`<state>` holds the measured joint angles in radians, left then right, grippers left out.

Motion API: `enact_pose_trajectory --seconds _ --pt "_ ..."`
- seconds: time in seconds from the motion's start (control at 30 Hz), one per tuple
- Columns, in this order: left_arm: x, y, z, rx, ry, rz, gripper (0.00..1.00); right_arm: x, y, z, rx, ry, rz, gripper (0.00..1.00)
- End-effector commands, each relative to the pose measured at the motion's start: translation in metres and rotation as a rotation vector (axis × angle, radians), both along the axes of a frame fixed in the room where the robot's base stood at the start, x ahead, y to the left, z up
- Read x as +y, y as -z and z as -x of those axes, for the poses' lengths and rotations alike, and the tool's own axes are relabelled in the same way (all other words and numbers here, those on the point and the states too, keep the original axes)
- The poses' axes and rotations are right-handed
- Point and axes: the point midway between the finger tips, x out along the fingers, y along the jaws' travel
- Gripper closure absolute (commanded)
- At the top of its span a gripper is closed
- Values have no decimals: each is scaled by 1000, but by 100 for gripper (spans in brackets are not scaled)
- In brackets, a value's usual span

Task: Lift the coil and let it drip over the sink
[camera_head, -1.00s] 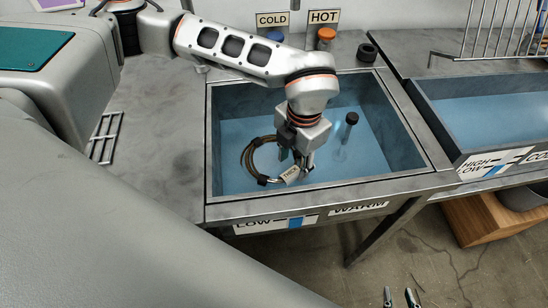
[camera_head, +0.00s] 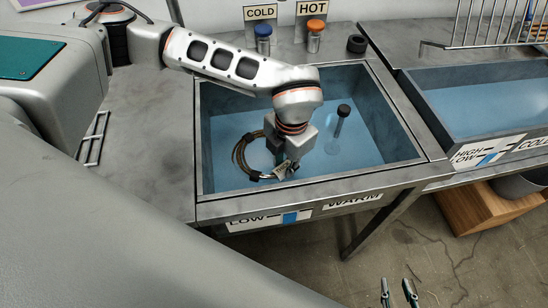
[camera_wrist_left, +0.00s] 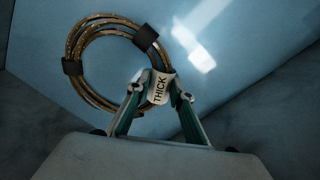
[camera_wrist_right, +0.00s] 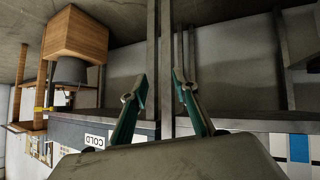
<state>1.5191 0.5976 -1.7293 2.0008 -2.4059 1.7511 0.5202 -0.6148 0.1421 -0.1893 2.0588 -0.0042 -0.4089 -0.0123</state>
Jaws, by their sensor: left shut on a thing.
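The coil (camera_head: 240,152) is a brown looped cane bundle with black ties, inside the blue-lined sink (camera_head: 215,172). In the left wrist view the coil (camera_wrist_left: 76,48) carries a pale tag (camera_wrist_left: 160,88) reading THICK. My left gripper (camera_head: 284,170) is low inside the sink at the coil's right side. In its wrist view the left gripper (camera_wrist_left: 161,92) is shut on the coil at the tag, one fingertip on each side. I cannot tell whether the coil touches the sink floor. My right gripper (camera_head: 399,290) is open and empty over the floor, well in front of the sink; its fingers (camera_wrist_right: 155,88) stand apart.
A black-capped clear cylinder (camera_head: 338,130) stands in the sink right of my left gripper. Cold (camera_head: 263,38) and hot (camera_head: 314,36) taps and a black ring (camera_head: 357,43) are behind. A second basin (camera_head: 470,105) with a wire rack (camera_head: 500,25) is at right. The left counter (camera_head: 150,120) is mostly clear.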

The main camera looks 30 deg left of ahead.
Motion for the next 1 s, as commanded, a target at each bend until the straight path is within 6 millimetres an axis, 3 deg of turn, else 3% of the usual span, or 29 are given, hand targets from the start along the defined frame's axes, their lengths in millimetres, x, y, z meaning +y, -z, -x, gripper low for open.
enact_pose_trajectory --seconds 0.17,0.27,0.7,1.0 --pt "0 -16 -1 -4 0 1 100 0 -4 -2 -5 1 -1 71" --pt "0 -36 -2 -7 -1 1 100 0 -9 -4 -11 2 -4 71" --pt "0 -152 -1 -7 0 1 100 5 -23 -5 -17 4 -24 71" --pt "0 -194 0 -1 0 -1 100 7 -18 2 -1 3 -27 71"
